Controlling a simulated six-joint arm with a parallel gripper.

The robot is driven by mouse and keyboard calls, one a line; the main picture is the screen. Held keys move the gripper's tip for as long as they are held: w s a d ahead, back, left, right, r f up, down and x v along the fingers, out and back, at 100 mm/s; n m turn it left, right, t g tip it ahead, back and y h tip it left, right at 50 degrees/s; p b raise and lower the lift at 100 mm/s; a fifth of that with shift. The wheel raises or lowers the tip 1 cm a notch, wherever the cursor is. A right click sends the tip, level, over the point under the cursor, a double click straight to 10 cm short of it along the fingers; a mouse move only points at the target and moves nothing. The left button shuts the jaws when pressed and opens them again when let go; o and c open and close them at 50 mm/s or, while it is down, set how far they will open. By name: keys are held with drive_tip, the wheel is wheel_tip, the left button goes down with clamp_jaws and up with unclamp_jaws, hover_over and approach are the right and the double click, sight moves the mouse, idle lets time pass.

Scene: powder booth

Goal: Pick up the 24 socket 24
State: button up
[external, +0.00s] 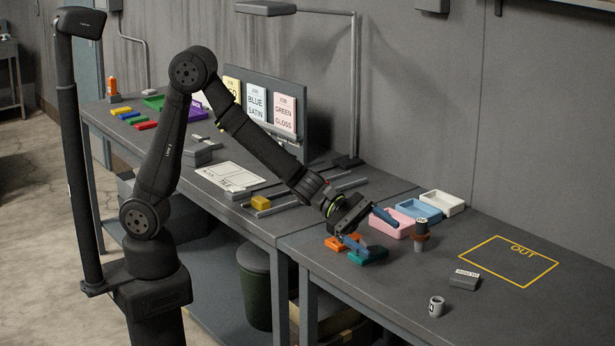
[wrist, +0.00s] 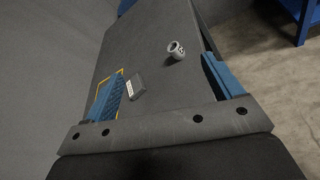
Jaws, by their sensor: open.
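The socket (external: 436,306) is a small light grey cylinder with a dark mark on its side. It stands alone near the front edge of the right table. In the wrist view the socket (wrist: 176,50) shows ahead of the fingers, between their lines and nearer the right one, with its dark opening visible. My gripper (external: 368,230) is open and empty, with blue fingers spread. It is above the orange and teal items, well left of the socket and apart from it. The open fingers also show in the wrist view (wrist: 163,88).
A grey labelled block (external: 464,282) lies behind the socket. Pink (external: 388,225), blue (external: 418,209) and white trays (external: 441,203) line the back. The yellow OUT outline (external: 508,262) is empty.

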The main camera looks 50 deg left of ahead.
drive_tip(key=c, duration=0.6)
drive_tip(key=shift+o, duration=0.2)
drive_tip(key=s+d+r+m+g, duration=0.2)
drive_tip(key=d+r+m+g, duration=0.15)
drive_tip(key=d+m, duration=0.4)
drive_tip(key=m+t+y, duration=0.1)
drive_tip(key=m+y, duration=0.9)
drive_tip(key=m, duration=1.4)
approach(437, 300)
drive_tip(key=x, duration=0.4)
drive_tip(key=shift+w+a+f, duration=0.15)
drive_tip(key=shift+a, duration=0.05)
drive_tip(key=shift+h, duration=0.3)
drive_tip(key=shift+x, duration=3)
